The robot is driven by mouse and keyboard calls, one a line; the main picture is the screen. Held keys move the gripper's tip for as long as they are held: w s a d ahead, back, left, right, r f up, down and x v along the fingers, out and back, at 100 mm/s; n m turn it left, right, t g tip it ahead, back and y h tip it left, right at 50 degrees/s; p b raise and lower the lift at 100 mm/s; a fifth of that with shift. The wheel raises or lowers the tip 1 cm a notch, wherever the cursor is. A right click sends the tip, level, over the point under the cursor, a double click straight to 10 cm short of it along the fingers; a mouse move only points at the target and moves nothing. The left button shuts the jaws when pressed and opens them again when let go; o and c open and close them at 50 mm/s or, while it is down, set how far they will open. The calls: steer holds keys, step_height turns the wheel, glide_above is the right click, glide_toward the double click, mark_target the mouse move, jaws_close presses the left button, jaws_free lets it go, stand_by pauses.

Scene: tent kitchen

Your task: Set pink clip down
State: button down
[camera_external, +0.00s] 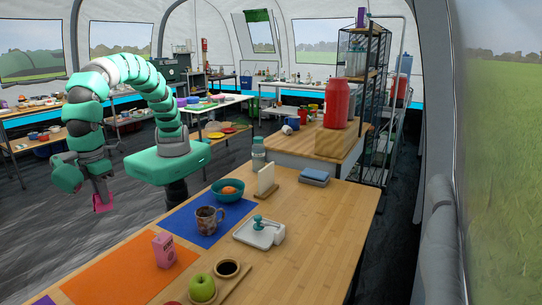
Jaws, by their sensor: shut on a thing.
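My gripper (101,196) points down at the left of the external view, beside the near wooden table and over the dark floor. A small pink thing (103,207), which looks like the pink clip, shows at its fingertips. My gripper is shut on it. The fingers and the dim light hide part of the clip, so its exact shape and tilt cannot be told. I cannot tell whether the clip touches anything below.
The near table (335,222) bears an orange mat (112,268), a blue mat (196,232), a patterned mug (208,220), a teal bowl (228,192), a pink carton (163,250) and a green apple (202,287). Open floor (45,230) lies left of it. Shelves stand behind.

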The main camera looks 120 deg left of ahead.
steer(key=w+a+t, duration=0.1)
steer(key=w+a, duration=0.1)
steer(key=w, duration=1.7)
steer(key=w+a+t+y+p, duration=0.1)
steer(key=w+a+y, duration=0.1)
steer(key=w+a, duration=0.95)
steer(key=f+m, duration=0.1)
steer(key=f, duration=0.4)
steer(key=w+f+m+t+b, duration=0.1)
steer(key=f, duration=0.4)
steer(key=w+f+m+y+b, duration=0.1)
steer(key=f+m, duration=0.1)
steer(key=f, duration=0.3)
steer(key=shift+d+f+t, duration=0.3)
steer(key=shift+f, duration=0.1)
